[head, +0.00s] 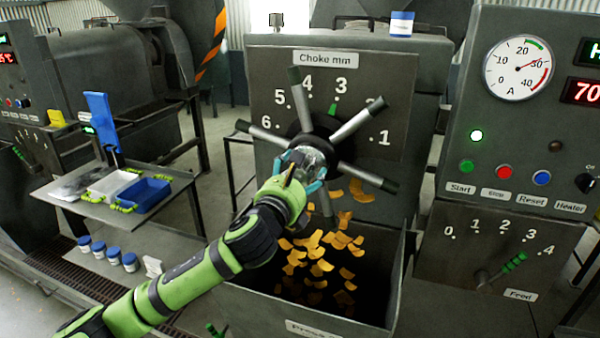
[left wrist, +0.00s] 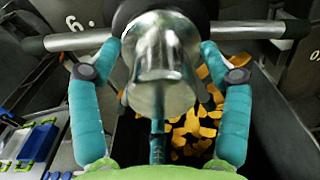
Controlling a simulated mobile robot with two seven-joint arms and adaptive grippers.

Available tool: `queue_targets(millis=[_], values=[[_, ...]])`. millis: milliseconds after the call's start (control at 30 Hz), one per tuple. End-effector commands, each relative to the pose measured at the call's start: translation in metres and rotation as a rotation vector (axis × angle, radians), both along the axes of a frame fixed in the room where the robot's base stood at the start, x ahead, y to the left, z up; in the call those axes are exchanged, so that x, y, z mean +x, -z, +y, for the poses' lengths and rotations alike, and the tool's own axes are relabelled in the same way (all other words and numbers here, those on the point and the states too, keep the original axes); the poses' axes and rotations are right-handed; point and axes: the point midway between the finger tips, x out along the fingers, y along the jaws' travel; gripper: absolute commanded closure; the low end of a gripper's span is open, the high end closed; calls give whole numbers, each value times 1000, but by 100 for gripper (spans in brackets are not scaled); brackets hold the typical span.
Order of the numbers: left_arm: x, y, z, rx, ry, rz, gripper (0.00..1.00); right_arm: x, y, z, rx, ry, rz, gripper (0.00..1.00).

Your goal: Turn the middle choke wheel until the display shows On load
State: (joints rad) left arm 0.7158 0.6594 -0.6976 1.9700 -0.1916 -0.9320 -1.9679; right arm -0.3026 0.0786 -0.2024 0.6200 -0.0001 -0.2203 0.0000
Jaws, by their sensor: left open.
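The middle choke wheel (head: 350,126) has a shiny round hub and several grey spokes with dark tips. It stands before a panel labelled "Choke mm" with numbers 1 to 6. A green pointer (head: 332,109) sits near the 3. My left gripper (head: 305,165) is open at the hub. The display (head: 590,52) is cut off at the right edge; only a green "H" shows. My right gripper is not in view.
An ammeter (head: 518,68) has its needle near 30. A red "70" readout (head: 581,91) is partly cut off. Orange flakes (head: 320,255) fall into a dark bin below the wheel. A side table (head: 75,200) with trays stands left.

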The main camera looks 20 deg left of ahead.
Motion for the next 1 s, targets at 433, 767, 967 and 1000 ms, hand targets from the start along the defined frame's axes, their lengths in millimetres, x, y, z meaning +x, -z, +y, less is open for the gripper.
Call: queue_targets(millis=[433, 767, 967, 1000], values=[[0, -1, 0, -3, 0, -1, 100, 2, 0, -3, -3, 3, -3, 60], [0, -2, 0, -115, 1, 2, 100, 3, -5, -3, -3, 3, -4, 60], [0, -3, 0, -253, -1, 6, 100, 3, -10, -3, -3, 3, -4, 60], [0, -3, 1, -281, 0, 6, 100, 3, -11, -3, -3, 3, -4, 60]])
